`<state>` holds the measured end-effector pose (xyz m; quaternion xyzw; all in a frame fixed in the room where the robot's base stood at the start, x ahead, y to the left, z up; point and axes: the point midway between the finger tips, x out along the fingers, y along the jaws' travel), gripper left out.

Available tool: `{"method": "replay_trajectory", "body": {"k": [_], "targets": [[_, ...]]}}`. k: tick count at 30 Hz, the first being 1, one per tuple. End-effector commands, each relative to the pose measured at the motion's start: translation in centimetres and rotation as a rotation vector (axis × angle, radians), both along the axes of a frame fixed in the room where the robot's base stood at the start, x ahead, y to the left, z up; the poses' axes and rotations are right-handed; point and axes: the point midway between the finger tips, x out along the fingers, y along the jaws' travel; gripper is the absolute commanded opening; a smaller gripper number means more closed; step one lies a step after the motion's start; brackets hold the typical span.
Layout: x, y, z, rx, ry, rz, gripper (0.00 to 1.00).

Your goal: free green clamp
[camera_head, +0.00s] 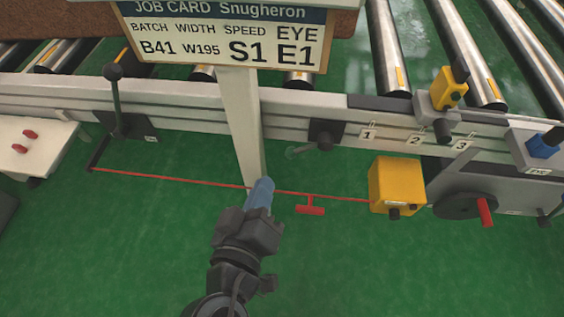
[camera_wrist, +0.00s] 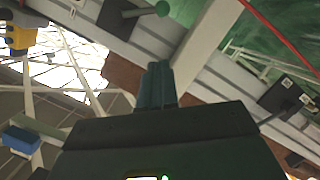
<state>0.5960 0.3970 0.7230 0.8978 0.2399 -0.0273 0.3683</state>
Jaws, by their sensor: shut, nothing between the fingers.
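The green clamp is a dark block (camera_head: 325,133) on the conveyor's side rail with a dull green lever (camera_head: 300,152) pointing left and slightly down. In the wrist view its green lever (camera_wrist: 150,10), with a rounded end, shows at the top. My gripper (camera_head: 264,183) is shut and empty, its bluish fingers pointing up, left of and below the lever in the head view. It appears apart from the clamp. In the wrist view the shut fingers (camera_wrist: 158,80) stand in the middle, below the lever.
A white post (camera_head: 246,140) carrying the job card (camera_head: 225,35) rises just beyond my gripper. A red cord (camera_head: 165,178) with a red T-handle (camera_head: 310,209) runs past it to a yellow box (camera_head: 395,185). A yellow sensor (camera_head: 447,90) and blue eye (camera_head: 543,145) sit right. Green floor is open below.

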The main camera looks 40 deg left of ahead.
Motion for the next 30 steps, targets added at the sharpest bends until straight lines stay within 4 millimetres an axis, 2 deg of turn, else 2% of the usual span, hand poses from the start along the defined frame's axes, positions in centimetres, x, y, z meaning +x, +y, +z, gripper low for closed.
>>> {"method": "replay_trajectory", "body": {"k": [5, 10, 14, 25, 30], "targets": [[-1.5, 0.0, 0.8, 0.143, 0.095, -0.071, 0.00], [-0.8, 0.2, 0.6, 0.163, 0.110, -0.088, 0.00], [1.0, 1.0, 0.1, 0.163, 0.110, -0.087, 0.00], [7.4, 3.7, -1.8, 0.161, 0.109, -0.085, 0.00], [8.9, 3.3, -3.8, 0.159, 0.110, -0.085, 0.00]]}}
